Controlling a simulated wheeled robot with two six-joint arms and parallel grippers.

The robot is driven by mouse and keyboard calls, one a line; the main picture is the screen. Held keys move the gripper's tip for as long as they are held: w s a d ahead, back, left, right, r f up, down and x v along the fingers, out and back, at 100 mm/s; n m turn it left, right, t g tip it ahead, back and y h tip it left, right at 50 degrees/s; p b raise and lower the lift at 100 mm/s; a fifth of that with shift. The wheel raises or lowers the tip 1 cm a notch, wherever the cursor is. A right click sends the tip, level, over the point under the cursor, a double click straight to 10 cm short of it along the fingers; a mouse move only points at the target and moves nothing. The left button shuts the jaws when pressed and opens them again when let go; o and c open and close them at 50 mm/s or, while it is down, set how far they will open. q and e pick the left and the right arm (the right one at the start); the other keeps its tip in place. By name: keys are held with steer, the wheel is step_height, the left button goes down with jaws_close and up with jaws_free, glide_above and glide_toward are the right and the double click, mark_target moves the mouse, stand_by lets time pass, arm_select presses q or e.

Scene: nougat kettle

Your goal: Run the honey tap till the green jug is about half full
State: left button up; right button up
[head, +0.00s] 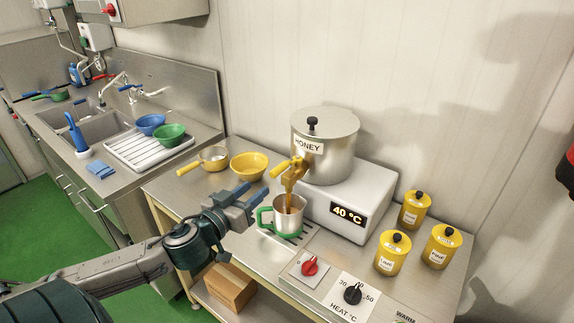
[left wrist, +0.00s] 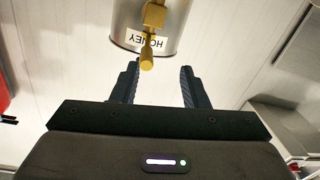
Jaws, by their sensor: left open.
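The steel honey kettle (head: 325,150) has a yellow tap (head: 296,172) on its front, its handle reaching left. An amber stream (head: 289,203) runs from the spout into the steel jug with the green handle (head: 264,218), under the tap. The level inside the jug cannot be made out. My left gripper (head: 254,194) is open and empty, left of the tap and close to the jug. In the left wrist view the tap handle (left wrist: 147,58) shows ahead between the open fingers, not gripped. My right gripper is not seen.
The heated base (head: 370,190) reads 40 °C. A red knob (head: 310,267) and a black heat knob (head: 353,294) sit at the front. Yellow canisters (head: 386,262) stand right. A yellow bowl (head: 250,166) and a pan (head: 213,155) stand behind my left gripper.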

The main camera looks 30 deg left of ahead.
mark_target(286, 163)
arm_select(q)
steer(key=shift+w+d+r+h, duration=0.2)
steer(key=shift+w+d+r, duration=0.05)
steer(key=shift+w+r, duration=0.2)
steer(key=shift+w+d+r+h, duration=0.2)
steer(key=shift+w+r, duration=0.2)
steer(key=shift+w, duration=0.05)
steer(key=w, duration=0.2)
steer(key=w+p, duration=0.1)
steer(key=w, duration=0.2)
steer(key=w+p, duration=0.1)
steer(key=w, duration=0.1)
steer(key=shift+w+d, duration=0.55)
steer(key=shift+w, duration=0.55)
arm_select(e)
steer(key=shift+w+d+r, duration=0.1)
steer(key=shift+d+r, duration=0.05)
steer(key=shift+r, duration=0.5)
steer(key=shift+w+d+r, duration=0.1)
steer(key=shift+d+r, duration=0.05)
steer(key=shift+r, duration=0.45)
arm_select(q)
jaws_close()
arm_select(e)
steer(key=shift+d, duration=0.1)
